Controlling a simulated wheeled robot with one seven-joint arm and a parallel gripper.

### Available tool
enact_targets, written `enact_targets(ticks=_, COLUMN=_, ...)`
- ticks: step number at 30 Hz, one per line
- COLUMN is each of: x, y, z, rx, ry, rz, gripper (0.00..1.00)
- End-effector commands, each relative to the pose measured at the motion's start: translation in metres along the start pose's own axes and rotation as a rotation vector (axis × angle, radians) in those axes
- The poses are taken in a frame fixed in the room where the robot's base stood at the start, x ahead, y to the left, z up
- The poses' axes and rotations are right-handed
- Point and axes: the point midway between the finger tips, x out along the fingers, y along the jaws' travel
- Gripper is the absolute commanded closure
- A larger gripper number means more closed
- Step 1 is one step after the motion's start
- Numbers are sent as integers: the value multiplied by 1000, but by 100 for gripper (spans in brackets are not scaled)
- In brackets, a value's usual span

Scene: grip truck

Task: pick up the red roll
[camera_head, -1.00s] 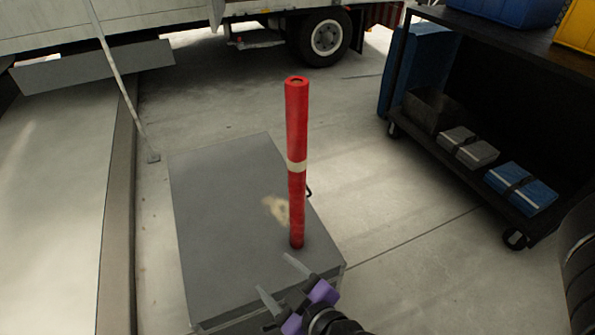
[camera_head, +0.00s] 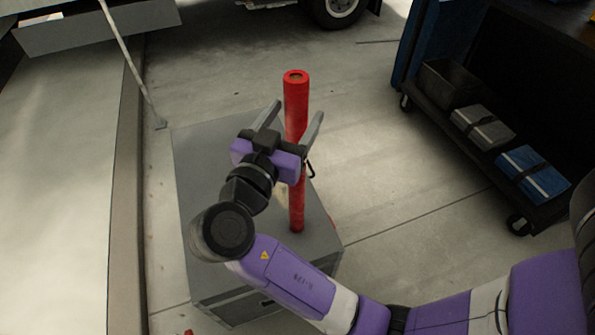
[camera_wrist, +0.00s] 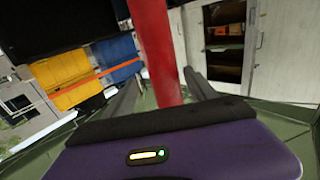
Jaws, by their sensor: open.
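The red roll (camera_head: 296,100) stands upright on a grey box (camera_head: 205,140) in the head view. My gripper (camera_head: 292,117) is open at the upper part of the roll, with one finger on each side of it in the picture. In the wrist view the red roll (camera_wrist: 160,50) rises between the two spread fingers (camera_wrist: 162,95). I cannot tell whether either finger touches it.
A dark cart (camera_head: 520,215) with grey cases (camera_head: 483,127) and a blue case (camera_head: 533,173) stands at the right. A pale ramp or platform edge (camera_head: 125,230) runs along the left. Concrete floor between box and cart is clear.

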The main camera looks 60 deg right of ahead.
Motion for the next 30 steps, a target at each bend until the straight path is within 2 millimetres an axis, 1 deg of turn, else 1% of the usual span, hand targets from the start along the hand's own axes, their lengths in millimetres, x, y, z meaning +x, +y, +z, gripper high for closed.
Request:
enact_targets(ticks=5, x=18, y=-2, z=-2, rx=-3, ry=0, rz=0, gripper=34)
enact_targets(ticks=12, x=51, y=-6, z=-1, rx=-3, ry=-1, rz=-1, gripper=34)
enact_targets(ticks=16, x=59, y=-6, z=1, rx=-2, ry=-1, rz=-2, gripper=34)
enact_targets(ticks=22, x=60, y=-7, z=2, rx=-2, ry=-1, rz=-4, gripper=34)
enact_targets(ticks=23, x=60, y=-7, z=2, rx=-2, ry=-1, rz=-4, gripper=36)
enact_targets(ticks=27, x=60, y=-7, z=2, rx=-2, ry=-1, rz=-4, gripper=64)
enact_targets(ticks=29, x=60, y=-7, z=2, rx=-2, ry=-1, rz=-4, gripper=75)
enact_targets(ticks=30, x=60, y=-7, z=2, rx=-2, ry=-1, rz=-4, gripper=83)
